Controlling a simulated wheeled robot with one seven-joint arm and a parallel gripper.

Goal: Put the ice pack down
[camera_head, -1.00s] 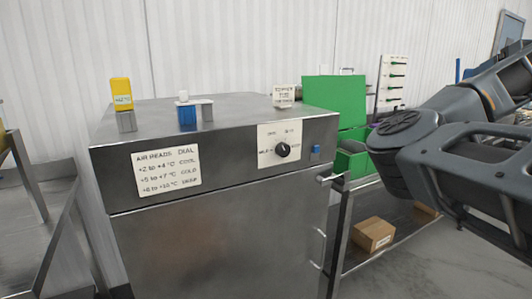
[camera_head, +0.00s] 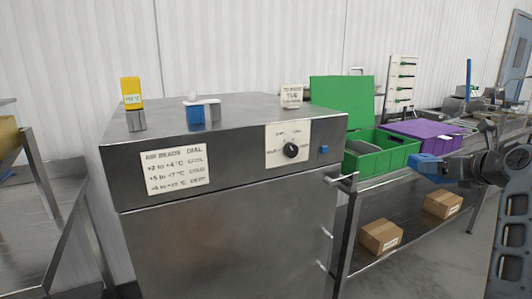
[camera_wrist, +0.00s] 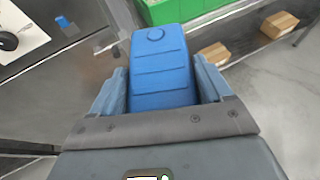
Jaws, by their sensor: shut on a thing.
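A blue ice pack (camera_wrist: 160,75) with a round cap mark and ridges fills the middle of the wrist view. My gripper (camera_wrist: 160,98) is shut on it, with one finger on each side. In the head view my gripper (camera_head: 436,166) is at the right, in front of the shelf table, and the blue pack shows at its tip (camera_head: 428,163). The pack is held in the air, clear of any surface I can see.
A steel cabinet (camera_head: 225,230) with a dial (camera_head: 290,150) and a label stands at centre left. A green open crate (camera_head: 385,160) and a purple-lidded crate (camera_head: 425,130) stand on a steel table. Cardboard boxes (camera_head: 380,236) lie on its lower shelf. The cabinet top is partly clear.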

